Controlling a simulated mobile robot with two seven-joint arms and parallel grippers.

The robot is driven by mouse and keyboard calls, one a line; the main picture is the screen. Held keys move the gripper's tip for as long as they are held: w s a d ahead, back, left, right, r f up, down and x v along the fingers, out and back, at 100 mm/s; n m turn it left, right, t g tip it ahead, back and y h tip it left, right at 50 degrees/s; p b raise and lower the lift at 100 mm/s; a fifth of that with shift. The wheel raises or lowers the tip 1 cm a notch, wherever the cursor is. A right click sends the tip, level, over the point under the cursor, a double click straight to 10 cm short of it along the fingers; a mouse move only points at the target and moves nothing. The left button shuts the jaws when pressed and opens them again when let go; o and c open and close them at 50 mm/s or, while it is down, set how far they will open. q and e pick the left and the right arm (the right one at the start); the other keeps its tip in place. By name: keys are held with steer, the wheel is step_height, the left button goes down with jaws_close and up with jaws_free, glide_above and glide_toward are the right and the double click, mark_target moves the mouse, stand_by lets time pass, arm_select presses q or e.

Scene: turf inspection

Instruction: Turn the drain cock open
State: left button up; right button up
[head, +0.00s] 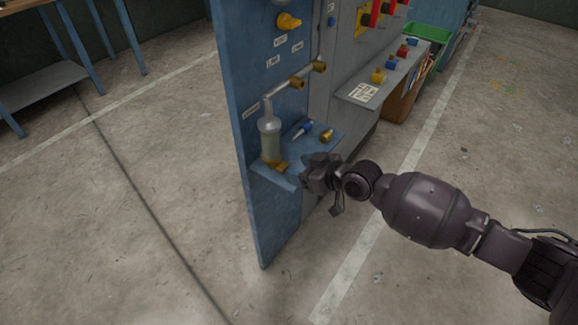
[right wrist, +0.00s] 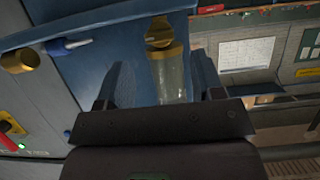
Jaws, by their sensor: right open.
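A clear, cylindrical bowl (head: 270,143) hangs on the blue panel, with a brass-yellow drain cock (head: 274,167) at its lower end, just above a small blue shelf (head: 285,179). In the right wrist view the drain cock (right wrist: 159,33) shows beyond my fingertips, with the bowl (right wrist: 172,75) seen between the fingers. My right gripper (head: 308,172) is at the shelf's right front edge, to the right of the cock. Its two fingers (right wrist: 158,60) are apart with nothing clearly held between them. My left gripper is not in view.
A blue-tipped tool (head: 304,128) and a brass fitting (head: 327,136) lie on the shelf. A grey ledge (head: 372,90) with coloured fittings stands at right. The floor in front is clear.

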mark_target(283, 166)
steer(key=x, duration=0.3)
steer(key=shift+w+a+f, duration=0.1)
steer(key=shift+a+f, duration=0.05)
steer(key=shift+w+a+b, duration=0.25)
steer(key=shift+b, duration=0.05)
